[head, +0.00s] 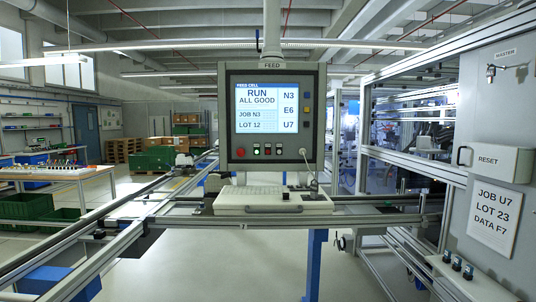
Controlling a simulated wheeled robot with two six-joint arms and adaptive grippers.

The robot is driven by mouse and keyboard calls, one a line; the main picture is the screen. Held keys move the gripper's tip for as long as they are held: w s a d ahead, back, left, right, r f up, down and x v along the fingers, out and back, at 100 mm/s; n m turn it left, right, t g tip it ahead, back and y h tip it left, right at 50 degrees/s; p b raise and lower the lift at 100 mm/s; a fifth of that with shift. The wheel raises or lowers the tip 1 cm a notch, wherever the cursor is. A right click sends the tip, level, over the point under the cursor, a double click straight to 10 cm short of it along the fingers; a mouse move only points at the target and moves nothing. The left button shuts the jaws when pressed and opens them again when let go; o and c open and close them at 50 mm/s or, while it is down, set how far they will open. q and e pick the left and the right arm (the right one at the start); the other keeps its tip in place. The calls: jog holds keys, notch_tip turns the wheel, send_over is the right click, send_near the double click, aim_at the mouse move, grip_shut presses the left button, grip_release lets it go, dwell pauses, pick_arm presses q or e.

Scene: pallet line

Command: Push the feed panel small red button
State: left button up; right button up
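The feed panel (222,120) hangs in the middle of the head view, with a FEED label above it and a lit screen (260,115) reading RUN, ALL GOOD. Below the screen is a row of controls. A larger round red button (240,152) is at the left. To its right are a small green button, a small red button (267,151) and another small control at the right end. The small ones are too small to see in detail. Neither of my grippers is in view, and nothing covers the panel's buttons.
A keyboard shelf (258,208) with a front handle sits below the panel. Metal rails (140,215) run along both sides at that height. A table (60,174) and green bins (28,207) are at the left.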

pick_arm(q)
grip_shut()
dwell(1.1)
